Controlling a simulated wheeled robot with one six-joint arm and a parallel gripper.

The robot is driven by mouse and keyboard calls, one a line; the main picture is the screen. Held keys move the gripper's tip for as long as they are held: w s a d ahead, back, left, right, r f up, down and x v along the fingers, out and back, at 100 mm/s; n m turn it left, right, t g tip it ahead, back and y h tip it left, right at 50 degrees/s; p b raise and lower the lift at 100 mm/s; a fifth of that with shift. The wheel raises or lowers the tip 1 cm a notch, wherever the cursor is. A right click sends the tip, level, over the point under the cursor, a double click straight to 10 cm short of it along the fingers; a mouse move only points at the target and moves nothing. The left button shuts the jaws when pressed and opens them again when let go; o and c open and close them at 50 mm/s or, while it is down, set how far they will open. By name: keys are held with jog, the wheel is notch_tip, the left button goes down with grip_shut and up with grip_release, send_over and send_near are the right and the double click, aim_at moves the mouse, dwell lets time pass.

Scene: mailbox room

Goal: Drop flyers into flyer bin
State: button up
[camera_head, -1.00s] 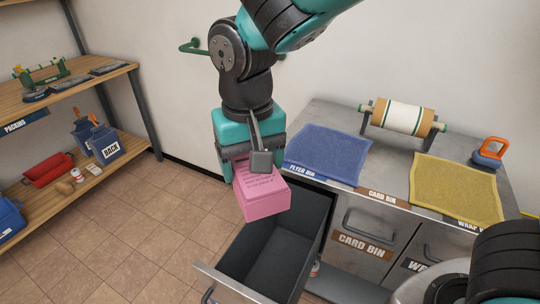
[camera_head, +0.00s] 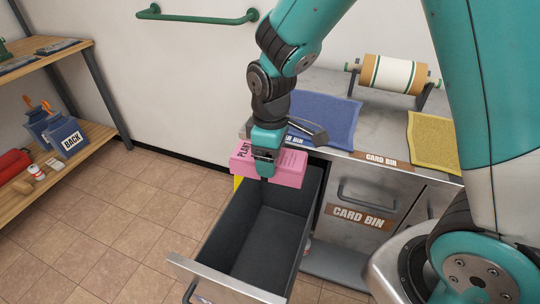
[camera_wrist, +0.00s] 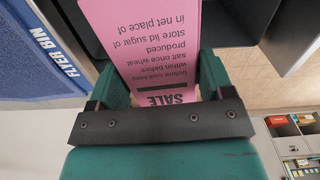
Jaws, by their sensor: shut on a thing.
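My gripper (camera_head: 266,166) is shut on a pink stack of flyers (camera_head: 292,168), which also fills the space between the fingers in the wrist view (camera_wrist: 143,40). The flyers carry black print, with "SALE" readable in the wrist view. The flyer bin (camera_head: 246,256) is an open, dark grey drawer pulled out under the counter's left end. It looks empty. The flyers are above the drawer's back part, near the counter's front edge. The flyer bin label (camera_wrist: 54,52) shows beside a blue mat in the wrist view.
A blue mat (camera_head: 325,120) and yellow mat (camera_head: 436,140) lie on the counter, with a paper roll (camera_head: 396,74) behind. The closed card bin (camera_head: 366,208) is right of the drawer. A wooden shelf (camera_head: 75,165) stands left; floor between is clear.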

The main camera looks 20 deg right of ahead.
notch_tip(320, 180, down, 5)
jog(key=b, duration=0.4)
jog(key=shift+r, duration=0.1)
jog(key=o, duration=1.3)
notch_tip(320, 180, up, 17)
jog(key=shift+r+p, duration=0.2)
jog(key=shift+p, duration=0.9)
